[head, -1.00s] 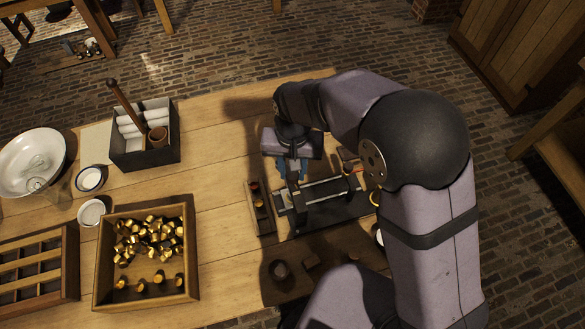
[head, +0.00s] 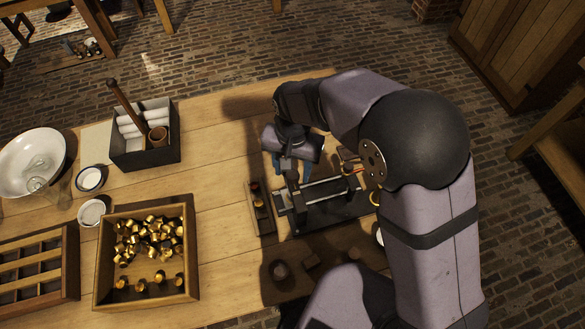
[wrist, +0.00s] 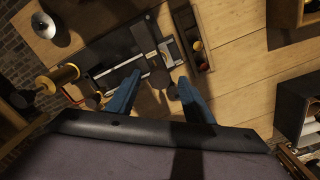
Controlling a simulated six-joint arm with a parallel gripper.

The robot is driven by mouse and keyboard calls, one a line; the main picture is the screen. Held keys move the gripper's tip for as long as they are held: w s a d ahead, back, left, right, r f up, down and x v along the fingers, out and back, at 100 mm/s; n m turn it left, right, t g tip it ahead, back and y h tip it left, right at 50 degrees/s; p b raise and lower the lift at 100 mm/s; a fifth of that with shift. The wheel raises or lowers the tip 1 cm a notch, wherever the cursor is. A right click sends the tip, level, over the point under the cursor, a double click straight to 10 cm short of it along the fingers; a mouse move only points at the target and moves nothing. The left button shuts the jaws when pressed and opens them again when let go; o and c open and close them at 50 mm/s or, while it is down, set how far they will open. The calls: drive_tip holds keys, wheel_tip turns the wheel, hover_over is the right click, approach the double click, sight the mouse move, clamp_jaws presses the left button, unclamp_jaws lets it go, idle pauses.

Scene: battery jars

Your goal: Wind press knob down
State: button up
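The press (head: 345,212) is a dark flat base with pale metal rails and a dark crosspiece, on the table under my arm. It also shows in the wrist view (wrist: 115,68). A dark rounded part (wrist: 159,80), seemingly the press knob, lies between my fingertips in the wrist view; its exact shape is unclear. My gripper (head: 292,168) has two blue fingers spread apart at the press's left end. In the wrist view my gripper (wrist: 160,82) is open, with a visible gap on both sides of the dark part. I cannot tell its height above the knob.
A narrow wooden box (head: 259,207) with small coloured pieces stands just left of the press. A tray of brass caps (head: 195,250) and a black caddy (head: 145,160) stand farther left. A brass cylinder (wrist: 57,79) is near the press. Bare table lies behind the gripper.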

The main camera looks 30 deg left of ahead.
sight(293, 174)
idle(0.3)
drive_tip(key=shift+r+b, duration=1.1)
drive_tip(key=shift+r, duration=2.55)
